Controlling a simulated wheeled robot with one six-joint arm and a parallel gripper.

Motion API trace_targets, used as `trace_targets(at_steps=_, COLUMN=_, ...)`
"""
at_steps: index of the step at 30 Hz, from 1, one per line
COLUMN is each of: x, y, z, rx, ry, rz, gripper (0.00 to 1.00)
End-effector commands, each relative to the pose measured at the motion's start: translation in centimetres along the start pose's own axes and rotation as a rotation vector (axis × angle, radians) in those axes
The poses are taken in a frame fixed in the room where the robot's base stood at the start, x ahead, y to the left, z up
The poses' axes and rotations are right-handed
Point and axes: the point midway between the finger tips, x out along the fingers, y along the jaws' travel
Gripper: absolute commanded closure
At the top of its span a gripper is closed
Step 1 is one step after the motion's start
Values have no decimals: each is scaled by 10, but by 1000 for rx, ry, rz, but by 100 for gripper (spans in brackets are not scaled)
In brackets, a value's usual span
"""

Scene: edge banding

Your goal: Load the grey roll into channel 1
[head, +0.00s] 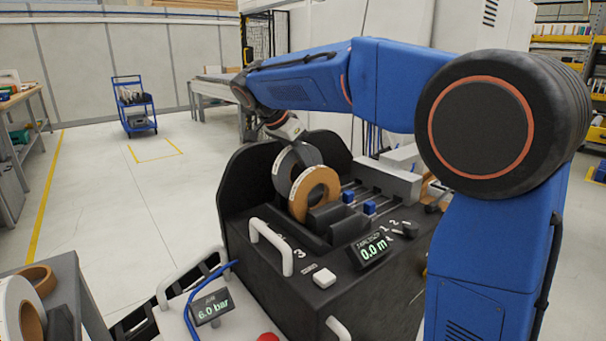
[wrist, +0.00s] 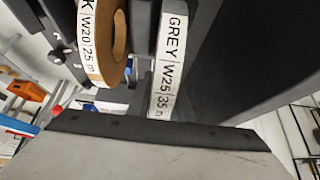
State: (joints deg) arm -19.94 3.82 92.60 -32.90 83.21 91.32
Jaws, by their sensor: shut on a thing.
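The grey roll (head: 296,160) stands upright at the black loading machine (head: 262,212), just behind a brown roll (head: 317,192). In the wrist view its label reads GREY W25 35 m (wrist: 168,65). My gripper (head: 285,130) is shut on the top of the grey roll; a wide finger (wrist: 160,143) fills the bottom of the wrist view. The brown roll also shows to the left in the wrist view (wrist: 116,45), apart from the grey one. The grey roll's lower edge is hidden, so I cannot tell whether it rests on the channel floor.
A tall black side plate (head: 240,180) stands close behind the grey roll. A white handle (head: 270,243) and a display reading 0.0 m (head: 372,250) are at the front. More rolls (head: 22,308) lie on a bench at lower left.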

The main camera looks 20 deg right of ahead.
Motion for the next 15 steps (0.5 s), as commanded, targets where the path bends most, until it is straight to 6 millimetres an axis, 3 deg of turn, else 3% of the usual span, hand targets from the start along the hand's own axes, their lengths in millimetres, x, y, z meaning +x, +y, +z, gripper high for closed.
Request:
trace_targets(at_steps=7, x=26, y=0, z=17, rx=-1, ry=0, rz=0, gripper=100)
trace_targets(at_steps=15, x=28, y=0, z=18, rx=0, ry=0, rz=0, gripper=100)
